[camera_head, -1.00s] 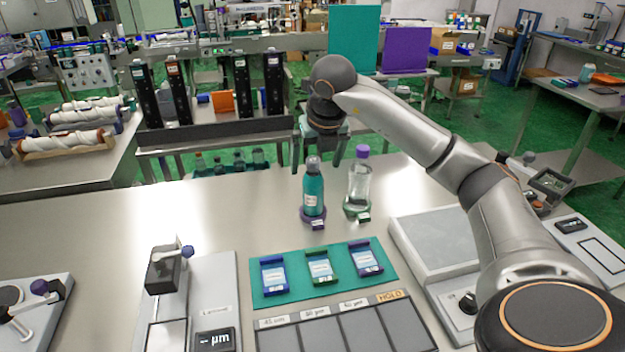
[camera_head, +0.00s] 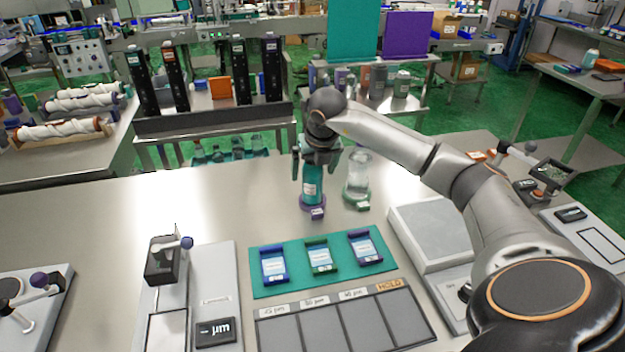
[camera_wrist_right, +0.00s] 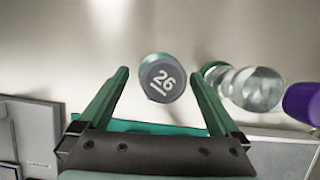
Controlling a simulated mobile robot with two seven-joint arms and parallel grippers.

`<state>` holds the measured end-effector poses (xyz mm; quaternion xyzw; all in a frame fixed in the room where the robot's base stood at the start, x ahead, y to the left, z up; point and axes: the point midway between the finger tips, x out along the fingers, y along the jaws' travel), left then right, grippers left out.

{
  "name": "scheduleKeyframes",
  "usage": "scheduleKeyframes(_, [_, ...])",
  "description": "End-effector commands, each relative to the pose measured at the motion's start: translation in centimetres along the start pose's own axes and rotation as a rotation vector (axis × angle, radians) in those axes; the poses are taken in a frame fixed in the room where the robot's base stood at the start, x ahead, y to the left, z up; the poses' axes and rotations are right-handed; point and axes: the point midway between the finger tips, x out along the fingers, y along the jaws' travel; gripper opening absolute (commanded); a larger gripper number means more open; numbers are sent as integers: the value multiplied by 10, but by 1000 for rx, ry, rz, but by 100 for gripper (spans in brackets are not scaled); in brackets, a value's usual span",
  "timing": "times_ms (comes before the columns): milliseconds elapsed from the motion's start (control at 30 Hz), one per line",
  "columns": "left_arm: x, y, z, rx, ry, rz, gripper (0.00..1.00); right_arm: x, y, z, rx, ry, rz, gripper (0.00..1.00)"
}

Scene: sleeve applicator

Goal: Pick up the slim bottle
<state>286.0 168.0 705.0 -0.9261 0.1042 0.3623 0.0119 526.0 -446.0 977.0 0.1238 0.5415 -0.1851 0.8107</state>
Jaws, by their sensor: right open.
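The slim teal bottle (camera_head: 312,187) stands upright in a purple ring base (camera_head: 311,205) on the bench. In the right wrist view the green fingers (camera_wrist_right: 159,74) lie on either side of the cap, with a gap on both sides. My left gripper is not in view.
A clear bottle (camera_head: 358,175) stands close to the right, in a green ring base; its purple cap (camera_wrist_right: 303,103) shows in the right wrist view. A teal mat (camera_head: 377,262) with several labelled holders lies in front. The bench left of the bottle is clear.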

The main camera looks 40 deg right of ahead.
Motion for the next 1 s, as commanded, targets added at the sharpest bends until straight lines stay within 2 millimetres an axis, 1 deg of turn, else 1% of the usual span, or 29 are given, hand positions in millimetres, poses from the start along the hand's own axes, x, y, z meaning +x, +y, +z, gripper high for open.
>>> scheduleKeyframes(33, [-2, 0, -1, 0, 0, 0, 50, 8, 0, 0, 0, 4, -1, 99])
scheduleKeyframes(100, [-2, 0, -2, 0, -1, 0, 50, 16, 0, -1, -1, 4, 0, 99])
scheduleKeyframes(200, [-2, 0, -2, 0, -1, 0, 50, 23, 0, 0, -1, 2, 0, 99])
scheduleKeyframes(433, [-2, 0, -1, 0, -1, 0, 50, 24, 0, 0, -2, 0, 0, 99])
scheduleKeyframes(1000, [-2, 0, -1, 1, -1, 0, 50, 24, 0, 0, -1, 0, 0, 35])
